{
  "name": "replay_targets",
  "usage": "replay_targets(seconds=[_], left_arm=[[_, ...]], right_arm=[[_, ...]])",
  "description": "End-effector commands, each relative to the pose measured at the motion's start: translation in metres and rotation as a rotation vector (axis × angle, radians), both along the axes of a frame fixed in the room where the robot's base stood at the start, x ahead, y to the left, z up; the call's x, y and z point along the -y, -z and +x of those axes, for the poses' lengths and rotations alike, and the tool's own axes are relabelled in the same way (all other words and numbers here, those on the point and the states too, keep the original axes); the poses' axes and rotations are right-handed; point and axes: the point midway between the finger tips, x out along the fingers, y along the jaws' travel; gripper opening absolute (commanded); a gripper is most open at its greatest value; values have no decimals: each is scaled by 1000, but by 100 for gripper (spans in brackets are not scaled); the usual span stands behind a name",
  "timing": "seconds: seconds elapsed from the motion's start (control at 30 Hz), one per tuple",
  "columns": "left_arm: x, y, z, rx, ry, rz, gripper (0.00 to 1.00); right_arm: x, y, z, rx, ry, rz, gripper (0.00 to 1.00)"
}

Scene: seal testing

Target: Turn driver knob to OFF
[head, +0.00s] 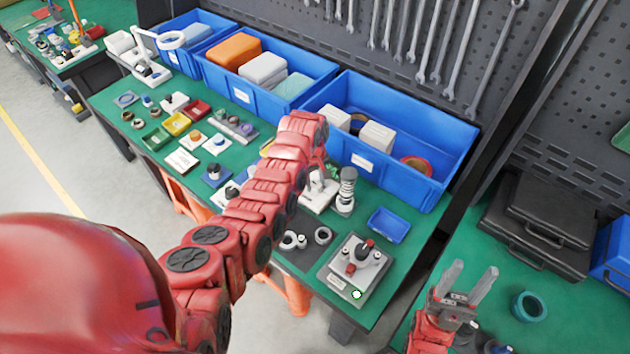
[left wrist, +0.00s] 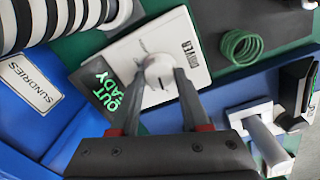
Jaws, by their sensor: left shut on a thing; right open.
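The white driver box (left wrist: 188,38), with lettering that reads as DRIVER, shows in the left wrist view. Its dark display (left wrist: 110,90) has green text that looks like OUT READY. A round pale knob (left wrist: 158,68) stands on the box. My left gripper (left wrist: 166,76) is shut on the knob, one finger on each side. The knob's setting marks are too small to read. My right gripper (head: 462,284) is open and empty at the lower right.
A grey test fixture (head: 355,268) with red parts and a green light stands near the bench's front right. Blue bins (head: 440,150) line the back. A green coil (left wrist: 240,47) and a white lever device (left wrist: 255,125) are near the driver. A teal ring (head: 529,307) lies by my right gripper.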

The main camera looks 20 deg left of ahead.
Motion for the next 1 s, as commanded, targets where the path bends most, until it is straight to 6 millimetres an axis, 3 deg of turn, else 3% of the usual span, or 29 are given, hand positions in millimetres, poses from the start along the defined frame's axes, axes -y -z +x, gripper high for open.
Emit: replay_targets(seconds=[0.1, 0.47, 1.0], left_arm=[[0, 0, 0, 0, 0, 0, 0], [1, 2, 0, 1, 57, 0, 0], [1, 4, 1, 0, 450, 0, 0]], right_arm=[[0, 0, 0, 0, 0, 0, 50], [0, 6, 0, 0, 0, 0, 50], [0, 41, 0, 0, 0, 0, 50]])
